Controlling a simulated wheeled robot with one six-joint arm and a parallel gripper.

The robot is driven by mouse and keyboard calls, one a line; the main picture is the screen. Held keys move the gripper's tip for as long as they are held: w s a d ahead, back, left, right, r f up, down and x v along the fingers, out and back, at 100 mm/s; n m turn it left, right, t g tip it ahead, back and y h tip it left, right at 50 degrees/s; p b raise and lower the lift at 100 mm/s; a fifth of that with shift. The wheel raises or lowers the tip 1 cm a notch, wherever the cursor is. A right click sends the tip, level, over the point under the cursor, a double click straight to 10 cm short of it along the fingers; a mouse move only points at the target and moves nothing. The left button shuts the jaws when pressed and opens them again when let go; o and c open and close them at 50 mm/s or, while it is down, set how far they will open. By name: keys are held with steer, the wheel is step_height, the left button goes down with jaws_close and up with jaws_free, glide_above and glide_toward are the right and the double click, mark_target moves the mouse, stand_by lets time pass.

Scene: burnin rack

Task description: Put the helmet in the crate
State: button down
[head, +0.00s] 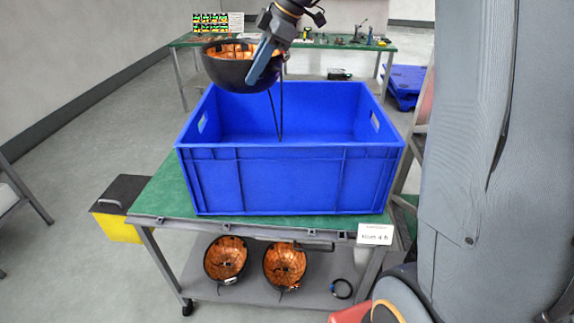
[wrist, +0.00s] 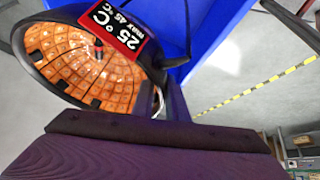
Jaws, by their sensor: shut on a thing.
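The helmet (head: 228,72) is a dark bowl with a copper-coloured inside. My gripper (head: 264,60) is shut on its right rim and holds it in the air, above the back left of the crate in the head view. A dark strap or cable hangs from it. In the wrist view the helmet (wrist: 85,62) fills the upper left, its inside and a red and black "25 °C" tag showing. The blue crate (head: 290,180) stands on a green-topped cart and is open at the top. A blue part of it shows in the wrist view (wrist: 215,30).
Two similar copper-lined helmets (head: 226,259) (head: 285,265) lie on the cart's lower shelf (head: 260,292). A yellow bin with a dark lid (head: 118,208) stands to the left. A workbench (head: 330,42) with small items stands behind. The visible crate interior looks empty.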

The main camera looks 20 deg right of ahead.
steer(key=shift+w+f+b, duration=0.45)
steer(key=shift+f+b, duration=0.05)
steer(key=shift+f, duration=0.25)
steer(key=f+b, duration=0.1)
steer(key=f, duration=0.8)
steer(key=w+f+b, duration=0.1)
steer(key=f+b, duration=0.1)
steer(key=f, duration=0.8)
steer(key=w+f+b, duration=0.1)
steer(key=f+b, duration=0.1)
steer(key=f, duration=0.8)
steer(key=shift+f+b, duration=0.2)
steer(key=shift+b, duration=0.2)
steer(key=c, duration=1.7)
jaws_free()
steer(key=shift+c, duration=0.2)
steer(key=shift+r, duration=0.15)
